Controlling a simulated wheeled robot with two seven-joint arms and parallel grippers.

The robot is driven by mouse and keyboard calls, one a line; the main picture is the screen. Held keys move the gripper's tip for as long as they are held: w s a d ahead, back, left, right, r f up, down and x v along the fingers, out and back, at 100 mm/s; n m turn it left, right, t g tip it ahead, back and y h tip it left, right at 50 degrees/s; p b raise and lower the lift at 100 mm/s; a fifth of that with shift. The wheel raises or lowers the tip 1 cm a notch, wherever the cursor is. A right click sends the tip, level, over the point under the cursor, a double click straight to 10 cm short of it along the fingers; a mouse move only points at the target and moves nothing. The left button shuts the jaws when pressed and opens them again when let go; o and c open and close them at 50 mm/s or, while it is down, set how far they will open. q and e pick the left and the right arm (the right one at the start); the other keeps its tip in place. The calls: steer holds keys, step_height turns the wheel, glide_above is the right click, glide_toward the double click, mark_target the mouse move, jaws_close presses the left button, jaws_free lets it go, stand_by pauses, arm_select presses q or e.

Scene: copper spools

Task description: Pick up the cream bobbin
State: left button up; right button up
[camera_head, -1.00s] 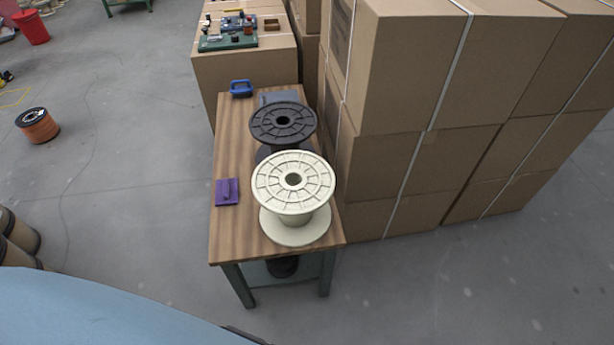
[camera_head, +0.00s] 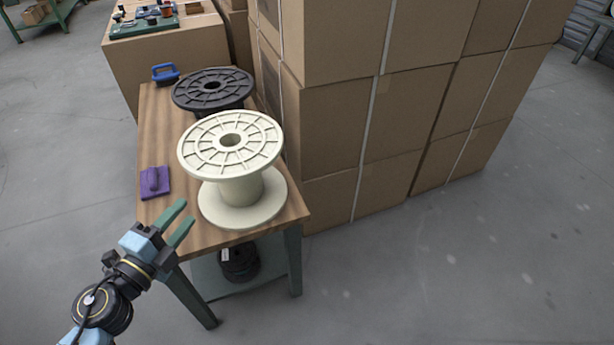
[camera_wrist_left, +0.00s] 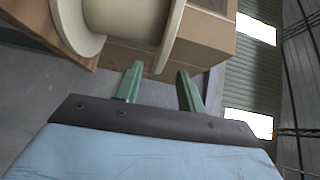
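The cream bobbin (camera_head: 237,172) stands upright on the wooden table (camera_head: 154,115), near its front right corner. It is empty, with two wide flanges and a hole in the top one. It also shows in the left wrist view (camera_wrist_left: 128,20), at the top and beyond the fingers. My left gripper (camera_head: 184,217) is open and empty, just left of the bobbin's lower flange and near the table's front edge in the head view. Its two green fingers (camera_wrist_left: 160,88) are apart with nothing between them. My right gripper is not in view.
A black spool (camera_head: 212,90) stands right behind the bobbin. A purple block-like tool (camera_head: 154,182) and a blue-handled item (camera_head: 165,74) lie on the table's left side. Tall stacked cartons (camera_head: 331,110) rise close on the right. A dark spool (camera_head: 239,263) sits on the lower shelf.

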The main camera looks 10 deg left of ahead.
mark_target(218, 168)
arm_select(q)
steer(key=shift+m, duration=0.3)
steer(key=x, duration=0.2)
steer(key=p+x, duration=0.1)
steer(key=x, duration=0.2)
steer(key=r+x, duration=0.1)
steer(key=x, duration=0.2)
steer(key=shift+w+d, duration=0.1)
steer(key=shift+d, duration=0.05)
steer(key=x, duration=0.4)
steer(key=shift+w+r, duration=0.1)
steer(key=shift+w+d, duration=0.15)
steer(key=shift+w, duration=0.3)
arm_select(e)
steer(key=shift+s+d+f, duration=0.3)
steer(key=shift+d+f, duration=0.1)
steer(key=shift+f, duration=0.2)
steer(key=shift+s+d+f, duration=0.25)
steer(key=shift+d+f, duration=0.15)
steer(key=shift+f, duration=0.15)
arm_select(q)
steer(key=shift+c, duration=0.7)
jaws_close()
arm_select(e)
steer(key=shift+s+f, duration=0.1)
